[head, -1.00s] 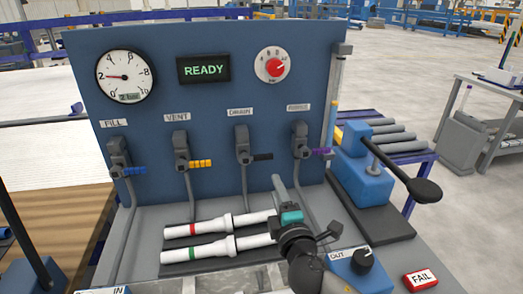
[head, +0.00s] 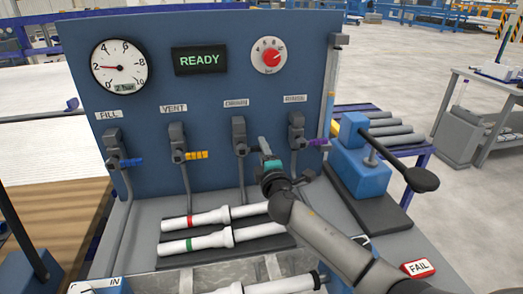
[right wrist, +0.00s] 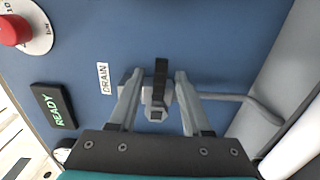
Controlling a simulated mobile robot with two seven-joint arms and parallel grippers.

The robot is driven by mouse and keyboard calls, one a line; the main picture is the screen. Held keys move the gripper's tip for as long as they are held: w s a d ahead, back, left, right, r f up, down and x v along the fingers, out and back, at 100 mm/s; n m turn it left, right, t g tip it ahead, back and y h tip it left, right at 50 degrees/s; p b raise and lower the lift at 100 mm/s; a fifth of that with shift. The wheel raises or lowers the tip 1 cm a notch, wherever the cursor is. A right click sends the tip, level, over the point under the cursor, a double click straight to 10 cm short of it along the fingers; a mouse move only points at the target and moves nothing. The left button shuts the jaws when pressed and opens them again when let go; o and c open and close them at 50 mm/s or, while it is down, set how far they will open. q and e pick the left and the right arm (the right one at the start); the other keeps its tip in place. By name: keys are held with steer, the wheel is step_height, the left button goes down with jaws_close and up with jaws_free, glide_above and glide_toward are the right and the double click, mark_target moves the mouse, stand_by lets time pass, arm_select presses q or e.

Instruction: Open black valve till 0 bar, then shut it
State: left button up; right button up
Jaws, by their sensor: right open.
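The black valve, labelled DRAIN, has its body (head: 239,137) on the blue panel. In the right wrist view its black handle (right wrist: 160,80) stands between my open fingers, with a gap on each side. My right gripper (head: 264,146) is open at the valve and hides most of the handle in the head view; its fingers also show in the right wrist view (right wrist: 155,100). The round gauge (head: 119,67) has its red needle near 2, and its small display seems to read 2 bar. My left gripper is not in view.
A blue-handled FILL valve (head: 113,143), a yellow-handled VENT valve (head: 177,137) and a purple-handled valve (head: 296,131) flank it. The READY display (head: 200,60) and red knob (head: 271,58) sit above. White pipes (head: 215,216) lie below.

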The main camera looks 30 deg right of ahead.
steer(key=shift+x, duration=0.9)
jaws_close()
stand_by(0.9)
